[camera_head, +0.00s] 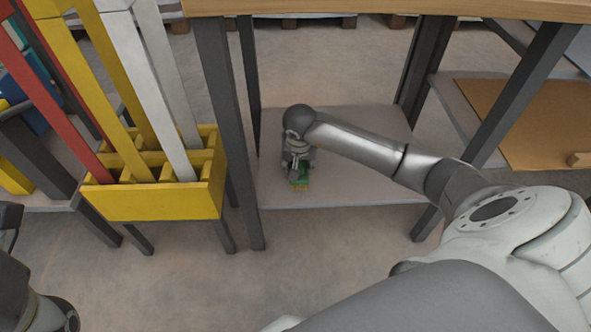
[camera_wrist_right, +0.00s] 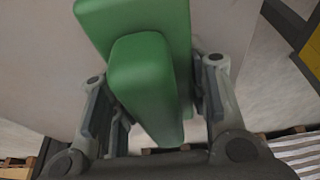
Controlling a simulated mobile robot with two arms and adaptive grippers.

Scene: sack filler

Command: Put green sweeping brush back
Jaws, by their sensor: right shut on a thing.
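In the right wrist view the green brush (camera_wrist_right: 150,75) fills the space between the fingers. My right gripper (camera_head: 297,160) reaches in from the right and is shut on the brush; it also shows in the right wrist view (camera_wrist_right: 155,100). I cannot tell whether the brush touches the shelf. The brush's underside is hidden. My left gripper is not clearly in view; only part of my left arm shows at the lower left.
A yellow rack (camera_head: 160,201) with several long coloured bars stands left of the shelf. Dark table legs (camera_head: 235,130) flank the shelf opening, and the wooden tabletop (camera_head: 400,8) is above. A brown board (camera_head: 530,110) lies on another shelf at right. The shelf around the brush is clear.

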